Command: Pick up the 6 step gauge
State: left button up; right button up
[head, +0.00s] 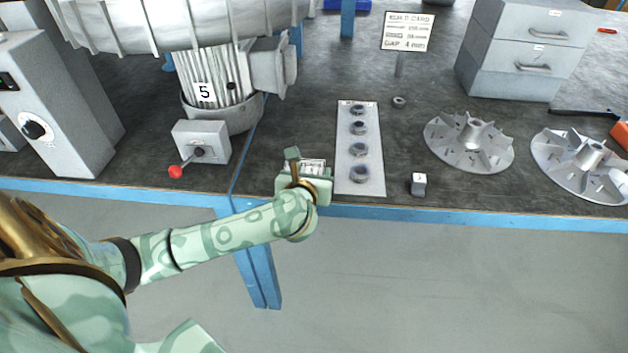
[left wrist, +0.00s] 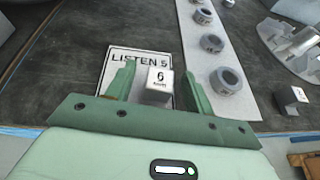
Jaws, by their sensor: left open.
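The 6 step gauge (left wrist: 159,82) is a small grey block with a white top marked 6. In the left wrist view it stands between the two fingers of my left gripper (left wrist: 158,88), nearer the right finger; I cannot tell whether it touches. My left gripper (head: 304,165) is open, low at the bench's front edge in the head view, where it hides the gauge. A white card reading LISTEN 5 (left wrist: 138,58) lies beside and behind the gauge. My right gripper is not in view.
A pale strip with several dark-holed collars (head: 345,180) lies just right of my left gripper. Another small block (head: 418,185) stands right of it. Two finned impellers (head: 470,150) lie farther right. A control box with a red-knobbed lever (head: 201,140) stands left.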

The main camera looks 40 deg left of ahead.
pick_arm(q)
jog(key=shift+a, duration=0.1)
jog(key=shift+c, duration=0.3)
jog(key=c, duration=1)
grip_shut()
jog(key=shift+r, duration=0.15)
